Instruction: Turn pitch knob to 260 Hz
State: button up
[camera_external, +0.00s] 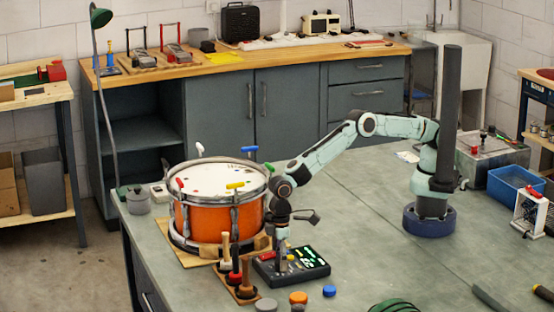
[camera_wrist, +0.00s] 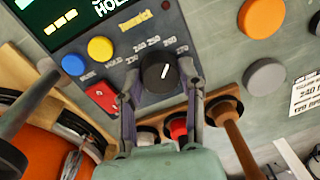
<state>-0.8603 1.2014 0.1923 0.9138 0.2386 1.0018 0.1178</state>
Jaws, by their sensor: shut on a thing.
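The pitch knob (camera_wrist: 158,72) is a round black dial on a dark control box (camera_wrist: 122,22). Its white pointer line points up and to the right in the wrist view. In the external view my gripper (camera_external: 281,262) reaches straight down onto the box (camera_external: 315,268), and the knob is hidden there.
A blue button (camera_wrist: 73,65), a yellow button (camera_wrist: 100,48) and a red switch (camera_wrist: 101,96) sit beside the knob. Wooden-handled tools (camera_external: 236,275) stand close by in a rack. An orange drum (camera_external: 203,222) is left of the box. Coloured discs (camera_external: 298,298) lie in front.

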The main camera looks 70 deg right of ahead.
jog(key=shift+f, duration=0.1)
jog(key=o, duration=1.2)
jog(key=shift+c, duration=0.2)
notch_tip(320, 180, up, 12)
jog(key=shift+w+d, duration=0.2)
jog(key=shift+d, duration=0.1)
